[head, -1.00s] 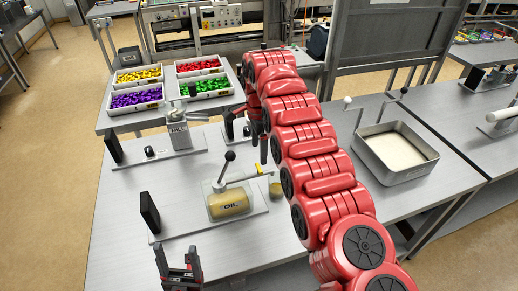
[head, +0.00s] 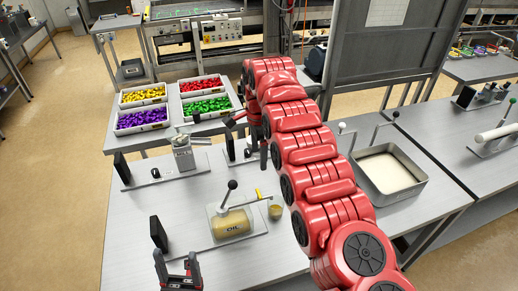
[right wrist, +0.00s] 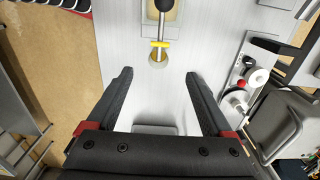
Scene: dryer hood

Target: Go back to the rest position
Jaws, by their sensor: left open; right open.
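My right arm, red and segmented, reaches from the lower right of the head view up over the table. My right gripper (head: 252,138) is at its far end, partly hidden by the arm. In the right wrist view my right gripper (right wrist: 158,76) is open, with nothing between its fingers. My left gripper (head: 177,265) shows at the bottom left of the head view. It is open and empty near the table's front edge.
A grey table (head: 130,225) holds a device marked OIL (head: 232,223) with a black-knobbed lever, a small cup (head: 275,211) beside it, and metal fixtures (head: 183,155). Bins of coloured pieces (head: 205,85) stand behind. A square pan (head: 390,170) is at right.

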